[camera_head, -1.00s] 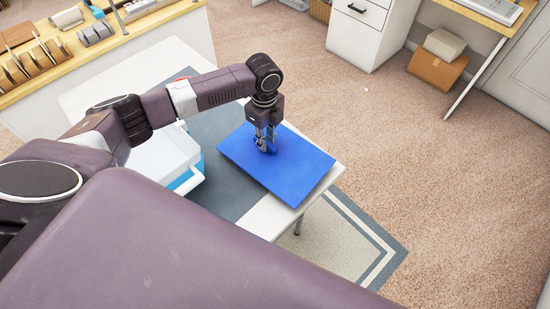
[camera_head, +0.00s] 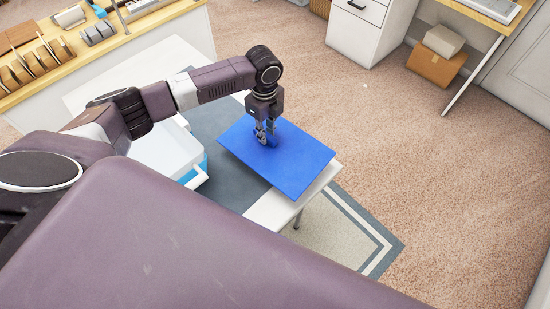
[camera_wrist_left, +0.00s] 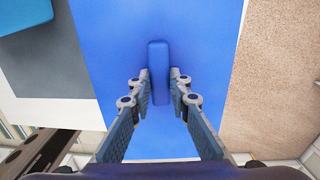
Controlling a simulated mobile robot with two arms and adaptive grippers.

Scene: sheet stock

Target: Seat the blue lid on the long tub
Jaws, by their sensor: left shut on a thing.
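The blue lid (camera_head: 292,172) is a flat rectangular panel above the right part of the table. My left gripper (camera_head: 266,138) points down and is shut on the raised handle on the lid's top. In the left wrist view the handle (camera_wrist_left: 159,65) stands between the two fingers, with the lid's flat face (camera_wrist_left: 110,40) around it. The lid looks level and slightly above the table. My right gripper is not in view.
The white table (camera_head: 268,212) has a grey mat (camera_head: 235,185) between tub and lid. A counter with racks (camera_head: 100,50) stands at the back left. A white cabinet (camera_head: 355,35) and cardboard box (camera_head: 436,68) are far off. Open floor lies to the right.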

